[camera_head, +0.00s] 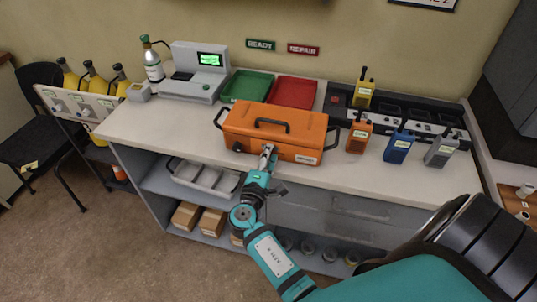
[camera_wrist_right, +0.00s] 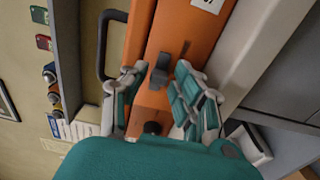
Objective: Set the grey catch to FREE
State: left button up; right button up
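The orange case (camera_head: 300,125) stands closed on the counter, with a dark handle on its lid. On its front, in the right wrist view, is the small grey catch (camera_wrist_right: 160,72). A round dark knob (camera_wrist_right: 152,128) is on the same face. My right gripper (camera_head: 267,152) is at the front of the case. In the wrist view its fingers (camera_wrist_right: 158,85) are apart, one on each side of the catch, with nothing visibly held between them. I cannot tell whether they touch the case. In the head view the gripper covers the catch. I cannot read a FREE mark. My left gripper is out of view.
Green (camera_head: 248,86) and red (camera_head: 293,93) trays lie behind the case. Several handheld radios, including an orange one (camera_head: 359,134), stand to its right. A grey device (camera_head: 197,70) is at the back left. The counter's left front (camera_head: 150,128) is clear.

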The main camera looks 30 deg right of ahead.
aim_at(282, 149)
grip_shut()
jog(key=shift+s+d, duration=1)
jog(key=shift+s, duration=0.15)
jog(key=shift+o, duration=1.9)
grip_release()
jog(key=shift+w, duration=0.1)
jog(key=v, duration=0.7)
jog(key=shift+a, duration=0.2)
jog(key=shift+f, duration=0.1)
